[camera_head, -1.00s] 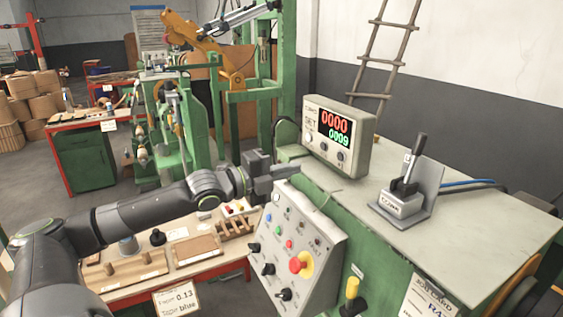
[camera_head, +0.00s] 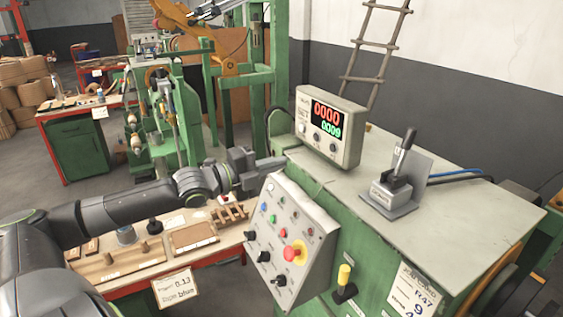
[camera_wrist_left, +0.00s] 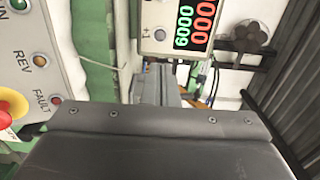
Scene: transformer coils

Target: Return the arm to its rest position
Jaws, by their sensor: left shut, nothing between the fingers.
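My left arm comes in from the left in the head view, and its gripper (camera_head: 272,163) is shut and empty. It is held just above the top edge of the sloped control panel (camera_head: 318,228), left of and below the counter box (camera_head: 330,128). In the left wrist view the gripper (camera_wrist_left: 157,84) points toward the counter box, which shows red and green digits (camera_wrist_left: 195,25). Its fingertips are hard to make out there. My right gripper is not in view.
The green machine top (camera_head: 470,215) carries a grey lever switch (camera_head: 392,190). The panel has a red emergency button (camera_head: 291,253) and several knobs. A low bench with wooden trays (camera_head: 194,236) lies under my left arm.

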